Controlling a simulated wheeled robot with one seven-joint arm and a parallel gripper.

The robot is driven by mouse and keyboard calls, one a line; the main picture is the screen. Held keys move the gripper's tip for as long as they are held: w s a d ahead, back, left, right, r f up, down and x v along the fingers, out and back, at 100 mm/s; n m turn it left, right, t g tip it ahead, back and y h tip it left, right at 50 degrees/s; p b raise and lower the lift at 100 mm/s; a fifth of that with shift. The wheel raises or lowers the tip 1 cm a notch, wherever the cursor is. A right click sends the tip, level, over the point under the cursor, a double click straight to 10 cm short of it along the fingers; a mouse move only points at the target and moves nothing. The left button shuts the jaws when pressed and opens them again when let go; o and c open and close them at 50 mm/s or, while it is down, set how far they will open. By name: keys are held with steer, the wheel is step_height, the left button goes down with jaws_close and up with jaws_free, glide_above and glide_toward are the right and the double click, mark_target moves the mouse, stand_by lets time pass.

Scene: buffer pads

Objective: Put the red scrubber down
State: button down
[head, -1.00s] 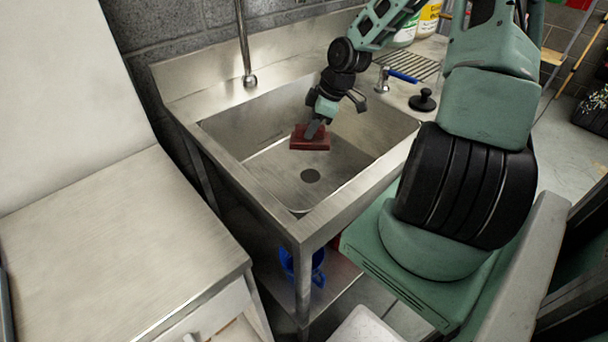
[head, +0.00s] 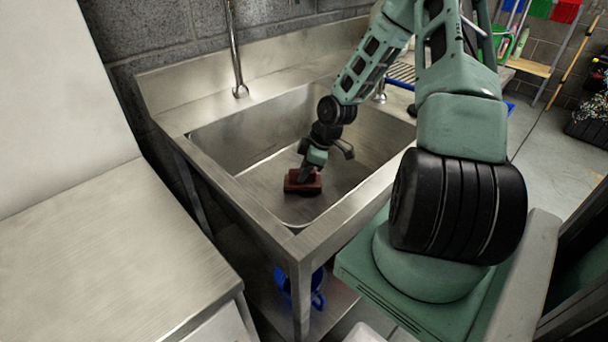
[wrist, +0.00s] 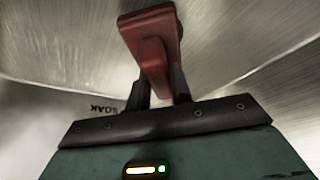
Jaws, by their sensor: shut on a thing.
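The red scrubber (head: 303,182) is low inside the steel sink basin (head: 262,180), toward its near left part. My gripper (head: 307,172) is shut on it from above. In the wrist view the scrubber (wrist: 152,42) shows as a red block with a raised handle, and my gripper's dark fingers (wrist: 159,88) stand on both sides of that handle. I cannot tell whether the scrubber's underside touches the basin floor. The drain is not visible now.
A faucet pipe (head: 236,50) comes down at the sink's back left. A steel counter (head: 100,245) stands at the left. A blue object (head: 300,287) is on the shelf under the sink. The right part of the basin looks empty.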

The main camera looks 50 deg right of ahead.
steer(key=shift+f, duration=0.35)
steer(key=shift+f, duration=0.2)
steer(key=c, duration=1.3)
jaws_free()
steer(key=shift+o, duration=0.2)
steer(key=shift+r, duration=0.1)
